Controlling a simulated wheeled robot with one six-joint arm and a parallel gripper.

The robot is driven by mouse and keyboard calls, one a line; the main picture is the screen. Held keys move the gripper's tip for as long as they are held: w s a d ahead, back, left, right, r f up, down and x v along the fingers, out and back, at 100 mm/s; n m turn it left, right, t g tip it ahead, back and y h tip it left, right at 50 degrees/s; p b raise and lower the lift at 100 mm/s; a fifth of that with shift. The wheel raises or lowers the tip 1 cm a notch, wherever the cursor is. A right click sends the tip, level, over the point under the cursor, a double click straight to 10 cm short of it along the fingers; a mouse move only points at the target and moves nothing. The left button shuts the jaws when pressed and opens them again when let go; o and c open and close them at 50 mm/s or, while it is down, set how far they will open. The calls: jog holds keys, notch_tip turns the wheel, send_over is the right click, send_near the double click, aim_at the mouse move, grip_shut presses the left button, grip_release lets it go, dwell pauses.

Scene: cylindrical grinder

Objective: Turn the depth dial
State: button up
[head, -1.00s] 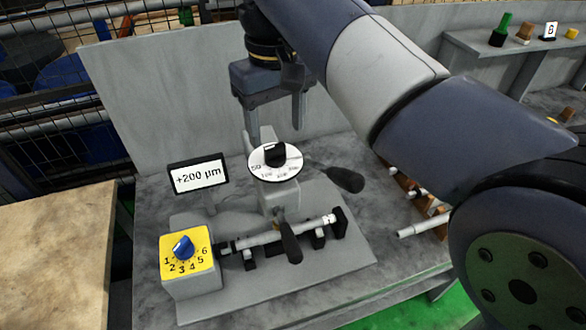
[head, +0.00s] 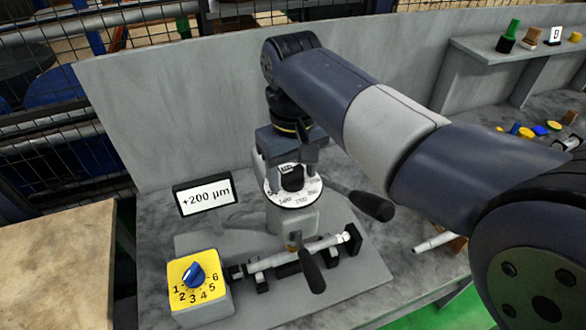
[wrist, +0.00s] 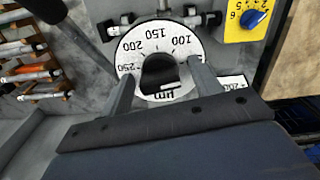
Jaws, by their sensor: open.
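The depth dial (head: 292,197) is a white disc with black numbers and a black knob (head: 292,178), on top of the grey grinder head. In the wrist view the dial (wrist: 150,47) shows 100, 150, 200 and 250, with the black knob (wrist: 157,72) in its middle. My gripper (wrist: 161,74) is open, with one finger on each side of the knob and visible gaps between. In the head view my gripper (head: 286,160) is just behind and above the dial. A small display (head: 207,196) reads +200 µm.
A yellow box (head: 200,290) with a blue knob numbered 1 to 6 stands front left. A shaft (head: 297,252) lies across the base. Black-handled levers (head: 372,205) stick out right and front. A shelf (head: 500,45) with small objects is at the back right.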

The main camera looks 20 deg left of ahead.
jog(key=shift+c, duration=0.3)
jog(key=c, duration=0.9)
